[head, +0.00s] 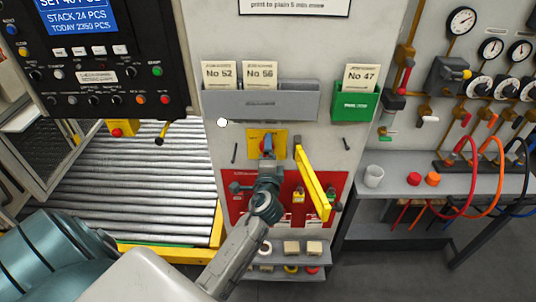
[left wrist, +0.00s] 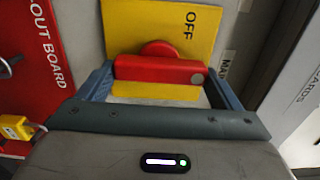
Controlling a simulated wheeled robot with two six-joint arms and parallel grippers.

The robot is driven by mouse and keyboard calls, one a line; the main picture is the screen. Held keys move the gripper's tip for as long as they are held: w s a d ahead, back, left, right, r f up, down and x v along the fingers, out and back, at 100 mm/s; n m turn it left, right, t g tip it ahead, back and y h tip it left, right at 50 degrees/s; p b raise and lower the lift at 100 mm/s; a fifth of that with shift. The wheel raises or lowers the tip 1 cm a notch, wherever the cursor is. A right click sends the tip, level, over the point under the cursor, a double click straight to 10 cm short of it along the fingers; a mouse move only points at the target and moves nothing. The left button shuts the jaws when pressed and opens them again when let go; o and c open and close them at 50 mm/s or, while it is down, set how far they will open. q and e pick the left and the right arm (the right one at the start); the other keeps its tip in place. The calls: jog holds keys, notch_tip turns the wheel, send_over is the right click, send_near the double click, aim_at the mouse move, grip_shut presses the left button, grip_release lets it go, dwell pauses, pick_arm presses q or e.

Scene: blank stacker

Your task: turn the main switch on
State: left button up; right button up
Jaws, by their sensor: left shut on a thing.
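The main switch has a red handle (left wrist: 160,70) on a yellow plate (left wrist: 125,22) marked OFF. In the left wrist view the handle lies crosswise between the two fingers of my left gripper (left wrist: 160,85), which is shut on it. The OFF lettering shows sideways beside the handle's round hub. In the head view the yellow plate (head: 281,136) is on the grey cabinet front, and my left gripper (head: 267,150) covers most of the handle. My right gripper is in neither view.
A yellow bar-like flap (head: 313,180) sticks out just right of the gripper. A red lock-out board (head: 236,181) with padlocks is below. Card holders, grey (head: 285,103) and green (head: 350,108), are above. A roller conveyor (head: 150,185) lies left, a grey bench (head: 465,184) right.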

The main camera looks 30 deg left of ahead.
pick_arm(q)
jog(key=o, duration=0.8)
jog(key=shift+d, duration=0.1)
jog(key=b+v, duration=0.3)
jog(key=v, duration=0.7)
jog(key=shift+s+b, duration=0.3)
jog(key=shift+s, duration=0.05)
jog(key=shift+d+f, duration=0.15)
